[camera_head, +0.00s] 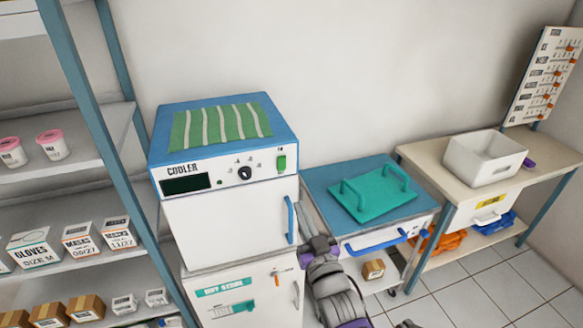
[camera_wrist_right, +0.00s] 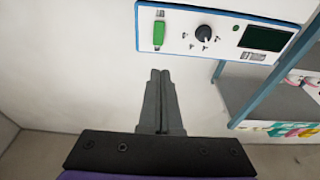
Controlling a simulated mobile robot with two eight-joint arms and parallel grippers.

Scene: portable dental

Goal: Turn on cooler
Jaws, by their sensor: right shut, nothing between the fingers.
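The cooler (camera_head: 225,170) is a white box with a blue top, standing on a lower white cabinet. Its front panel has a dark display (camera_head: 187,184), a black knob (camera_head: 244,173) and a green switch (camera_head: 282,162) at the right end. In the right wrist view the panel appears upside down, with the green switch (camera_wrist_right: 159,33), knob (camera_wrist_right: 204,32) and dark display (camera_wrist_right: 266,38). My right gripper (camera_head: 304,200) is shut and empty, near the cooler's right front edge and below the switch. Its closed fingers (camera_wrist_right: 160,75) are apart from the switch. My left gripper is not in view.
A striped green cloth (camera_head: 220,123) lies on the cooler. A blue door handle (camera_head: 290,220) is close to my right gripper. To the right are a teal tray (camera_head: 375,193) and a table with a white bin (camera_head: 484,158). Shelves with boxes stand at left.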

